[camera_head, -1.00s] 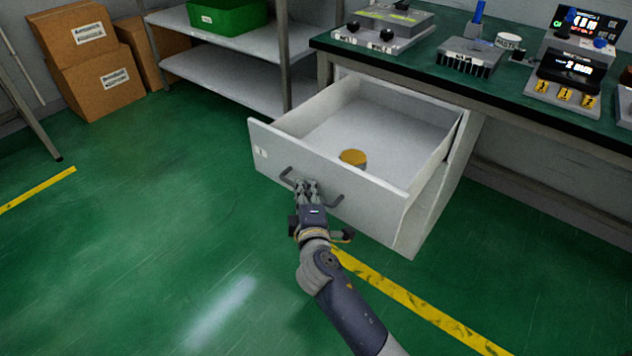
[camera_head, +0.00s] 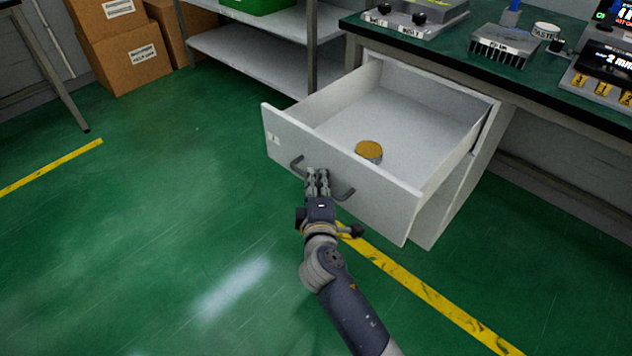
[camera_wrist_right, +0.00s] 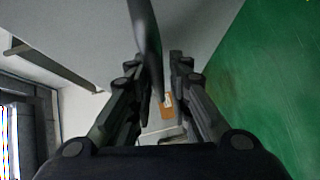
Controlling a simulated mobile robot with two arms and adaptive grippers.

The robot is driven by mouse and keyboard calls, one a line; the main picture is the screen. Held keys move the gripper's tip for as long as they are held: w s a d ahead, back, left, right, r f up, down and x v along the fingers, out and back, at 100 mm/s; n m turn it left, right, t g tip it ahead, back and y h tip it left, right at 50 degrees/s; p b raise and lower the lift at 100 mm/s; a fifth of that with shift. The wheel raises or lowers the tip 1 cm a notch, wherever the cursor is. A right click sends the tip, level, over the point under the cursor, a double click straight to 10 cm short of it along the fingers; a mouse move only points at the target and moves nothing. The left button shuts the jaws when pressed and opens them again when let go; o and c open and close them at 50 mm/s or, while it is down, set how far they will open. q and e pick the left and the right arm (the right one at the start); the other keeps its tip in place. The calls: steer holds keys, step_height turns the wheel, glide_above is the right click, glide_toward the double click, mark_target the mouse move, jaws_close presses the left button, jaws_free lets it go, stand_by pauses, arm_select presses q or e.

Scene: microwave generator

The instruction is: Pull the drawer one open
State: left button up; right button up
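The white drawer (camera_head: 290,138) under the workbench is pulled well out, with its inside exposed. A small label is on the left of its front. Its dark bar handle (camera_head: 344,195) runs across the front. My right gripper (camera_head: 317,172) is at the middle of this handle, its fingers close together around the bar. In the right wrist view the handle (camera_wrist_right: 147,40) passes between the two fingers (camera_wrist_right: 157,75). A round piece with a yellow-brown top (camera_head: 368,150) lies inside the drawer, near its front. My left gripper is not in view.
The green-topped workbench (camera_head: 440,55) above the drawer carries a finned block (camera_head: 503,45) and several devices. A metal shelf (camera_head: 240,60) and cardboard boxes (camera_head: 125,70) stand behind on the left. The green floor (camera_head: 150,230) before the drawer is clear.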

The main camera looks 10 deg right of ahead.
steer(key=s+a+r, duration=0.1)
steer(key=s, duration=1)
steer(key=shift+s+a+r, duration=0.2)
steer(key=shift+s+r, duration=0.2)
steer(key=shift+f, duration=0.1)
